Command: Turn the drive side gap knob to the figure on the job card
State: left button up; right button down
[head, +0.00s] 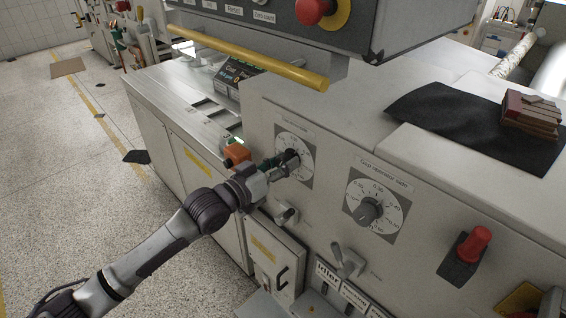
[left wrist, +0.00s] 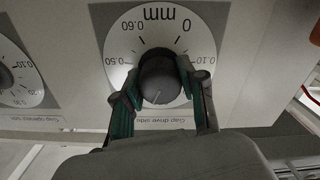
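The drive side gap knob (left wrist: 160,78) is dark and round, on a white dial (left wrist: 124,42) labelled "Gap drive side" and "mm", upside down in the left wrist view. The figures 0, 0.10, 0.50 and 0.60 show; the rest are hidden. A pale line on the knob points toward the picture's bottom. My left gripper (left wrist: 159,80) has its teal-padded fingers against both sides of the knob. In the head view the left gripper (head: 288,162) covers part of this dial (head: 304,144). I cannot make out a job card. My right gripper is not in view.
The operator side gap knob (head: 369,211) is on a similar dial to the right. A red-topped switch (head: 472,244) and a grey lever (head: 346,262) are on the same panel. A yellow bar (head: 250,58) runs above. An orange block (head: 236,154) is beside my gripper.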

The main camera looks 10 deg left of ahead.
pick_arm(q)
jog(key=o, duration=0.4)
jog(key=v, duration=1.2)
jog(key=a+f+n+g+y, duration=0.1)
jog(key=a+f+y, duration=0.4)
jog(key=f, duration=0.9)
jog(key=a+f+n+g+y, duration=0.25)
jog(key=a+f, duration=0.35)
jog(key=f, duration=0.9)
jog(key=s+a+f+g+y, duration=0.1)
jog(key=s+f, duration=0.5)
jog(key=f, duration=0.3)
jog(key=s+a+f+g+y, duration=0.1)
jog(key=s+f+g, duration=0.1)
jog(key=s+f, duration=0.45)
jog(key=s+d+f+g, duration=0.2)
jog(key=s+f, duration=0.4)
jog(key=s, duration=0.4)
jog(key=s+d+f+m+g, duration=0.1)
jog(key=s+d+f+g, duration=0.2)
jog(key=s+f, duration=0.3)
jog(key=s+d+f+m+g, duration=0.1)
jog(key=s+f, duration=0.5)
jog(key=s, duration=0.8)
jog(key=shift+s+d+f+m+g+y, duration=0.1)
jog(key=shift+s+d+m+g+y, duration=0.1)
jog(key=shift+d+g, duration=0.35)
jog(key=shift+s+d+f+m+g+y, duration=0.1)
jog(key=shift+s+d+f+g, duration=0.1)
jog(key=shift+d, duration=0.6)
